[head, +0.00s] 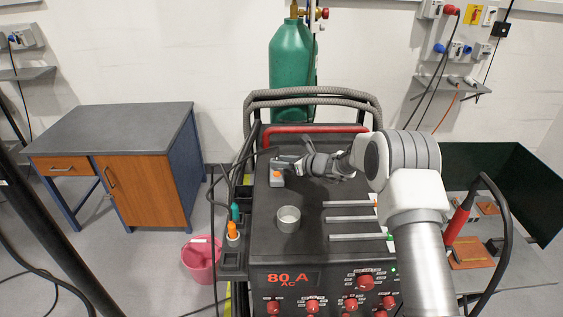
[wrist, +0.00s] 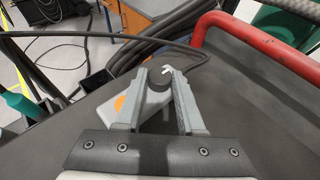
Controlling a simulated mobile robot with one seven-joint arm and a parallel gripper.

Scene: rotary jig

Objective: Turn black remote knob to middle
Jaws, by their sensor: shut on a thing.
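The remote is a small light grey box with an orange patch (head: 276,179) on top of the dark welding machine, near its back left. It also shows in the wrist view (wrist: 131,108), partly covered by my gripper. Its black knob (wrist: 158,84) is a short round cylinder with a white mark at its far right edge. My gripper (wrist: 160,77) is shut on the knob, one finger on each side. In the head view my gripper (head: 284,163) reaches the remote from the right and hides the knob.
A grey cup (head: 288,219) and several metal rods (head: 350,219) lie on the machine top (head: 262,245). A red rail (head: 310,129), grey hoses (head: 315,92) and a green cylinder (head: 292,55) stand behind. A black cable (wrist: 85,36) passes close to the remote.

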